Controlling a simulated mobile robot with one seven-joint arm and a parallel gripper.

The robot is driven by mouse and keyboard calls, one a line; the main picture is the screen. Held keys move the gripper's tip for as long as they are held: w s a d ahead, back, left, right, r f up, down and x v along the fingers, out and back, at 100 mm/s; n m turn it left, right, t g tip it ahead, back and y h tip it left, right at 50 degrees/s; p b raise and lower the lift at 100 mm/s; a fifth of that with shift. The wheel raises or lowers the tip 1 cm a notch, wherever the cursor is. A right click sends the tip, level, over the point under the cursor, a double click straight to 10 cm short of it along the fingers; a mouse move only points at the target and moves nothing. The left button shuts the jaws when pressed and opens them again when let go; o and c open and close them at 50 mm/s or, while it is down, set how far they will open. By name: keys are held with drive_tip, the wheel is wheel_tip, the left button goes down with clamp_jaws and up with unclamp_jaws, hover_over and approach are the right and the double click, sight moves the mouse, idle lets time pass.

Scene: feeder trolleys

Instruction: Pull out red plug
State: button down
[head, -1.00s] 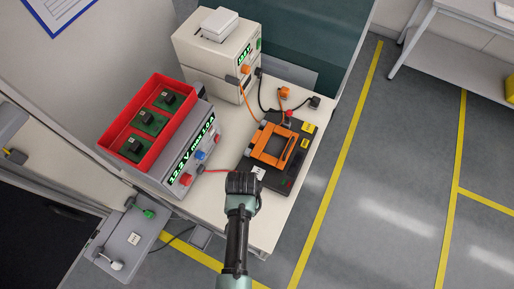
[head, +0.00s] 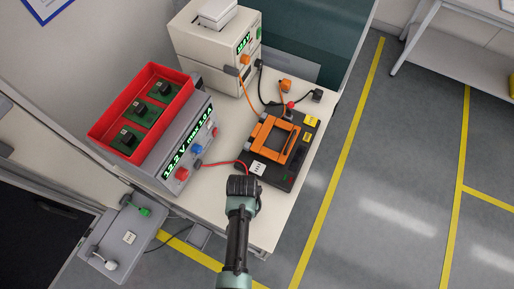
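A red cable (head: 225,163) runs from a dark plug (head: 197,164) on the grey power supply's front to the near left corner of the black test fixture (head: 278,180). Its fixture end is beside or behind my gripper, and I see no clear red plug there. A small red piece (head: 291,104) sits at the fixture's far edge; I cannot tell if it is a plug. The supply also has a red knob or socket (head: 182,174) and a blue one (head: 196,149). My gripper (head: 243,183) is over the table at that near corner. Its fingers are hidden from this angle.
An orange frame (head: 272,139) lies on the fixture. A red tray (head: 113,126) with green boards sits on the power supply. A stacked cream instrument (head: 203,60) stands at the back, with orange and black cables. A grey box (head: 118,245) is at lower left.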

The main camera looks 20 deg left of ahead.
unclamp_jaws()
idle(0.4)
drive_tip(key=shift+r, duration=0.1)
idle(0.3)
drive_tip(key=shift+r+p, duration=3.6)
drive_tip(key=shift+p, duration=0.05)
drive_tip(key=shift+r, duration=1.05)
drive_tip(key=shift+r, duration=0.1)
drive_tip(key=shift+r, duration=2.9)
drive_tip(key=shift+w, duration=0.1)
